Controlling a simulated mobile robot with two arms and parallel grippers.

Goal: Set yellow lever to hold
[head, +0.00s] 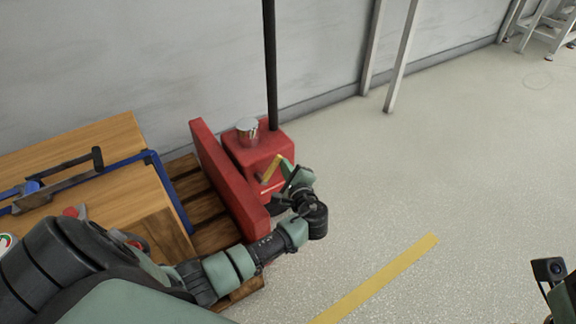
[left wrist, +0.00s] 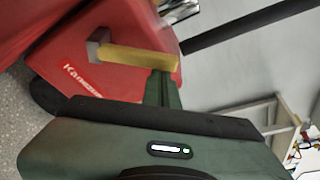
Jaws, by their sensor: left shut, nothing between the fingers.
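The yellow lever (head: 272,168) sticks out from the side of a red machine body (head: 262,146). In the left wrist view the lever (left wrist: 135,57) is a yellow bar on a grey mount, lying across the red face above printed lettering. My left gripper (head: 288,178) is shut and empty beside the lever. In the left wrist view its closed fingers (left wrist: 162,80) reach up to the lever's free end; I cannot tell whether they touch it. Part of my right wrist (head: 556,275) shows at the lower right edge, with its fingers not visible.
A metal pot (head: 247,130) sits on the machine body beside a black pole (head: 270,65).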

